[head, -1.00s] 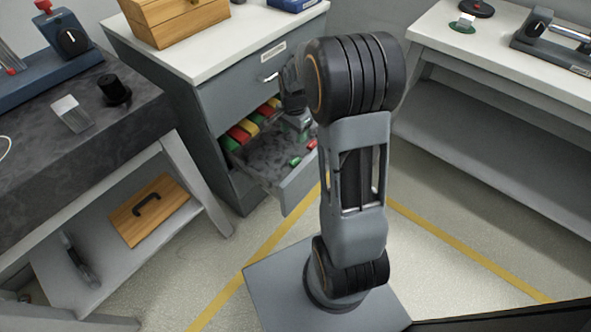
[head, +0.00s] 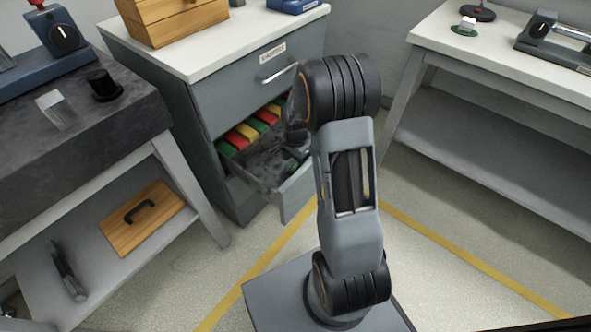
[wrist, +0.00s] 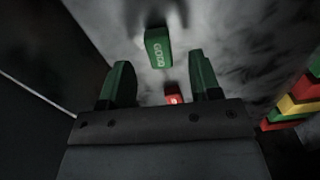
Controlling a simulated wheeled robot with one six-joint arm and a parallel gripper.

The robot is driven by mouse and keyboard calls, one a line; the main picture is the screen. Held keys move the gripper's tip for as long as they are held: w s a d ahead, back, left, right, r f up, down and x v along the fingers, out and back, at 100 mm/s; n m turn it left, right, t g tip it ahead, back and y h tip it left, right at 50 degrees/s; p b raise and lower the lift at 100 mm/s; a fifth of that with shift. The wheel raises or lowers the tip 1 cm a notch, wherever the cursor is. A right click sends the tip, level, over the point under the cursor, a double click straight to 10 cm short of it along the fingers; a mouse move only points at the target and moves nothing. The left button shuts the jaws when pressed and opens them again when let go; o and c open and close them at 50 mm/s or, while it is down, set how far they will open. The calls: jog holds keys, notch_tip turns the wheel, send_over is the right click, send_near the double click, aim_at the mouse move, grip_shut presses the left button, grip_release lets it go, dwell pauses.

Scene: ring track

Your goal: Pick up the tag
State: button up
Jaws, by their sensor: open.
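A green tag (wrist: 158,48) with white lettering, seemingly "GOOD", lies on the drawer's grey floor in the wrist view. A smaller-looking red tag (wrist: 173,95) shows partly between my fingers, nearer my gripper's body. My gripper (wrist: 161,70) is open and empty, its two dark green-tinted fingers pointing toward the green tag, which lies just past the gap between the fingertips. In the head view my gripper is down in the open drawer (head: 297,194), mostly hidden by my arm.
A row of green, red and yellow pieces (head: 250,130) lines the drawer's far left side; it also shows at right in the wrist view (wrist: 294,102). The drawer's wall runs close on the left. A wooden box (head: 175,20) stands on the cabinet.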

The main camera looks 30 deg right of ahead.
aim_at(295, 166)
notch_tip(295, 166, down, 3)
jog(key=shift+b, duration=0.4)
jog(key=shift+r, duration=0.1)
jog(key=c, duration=1)
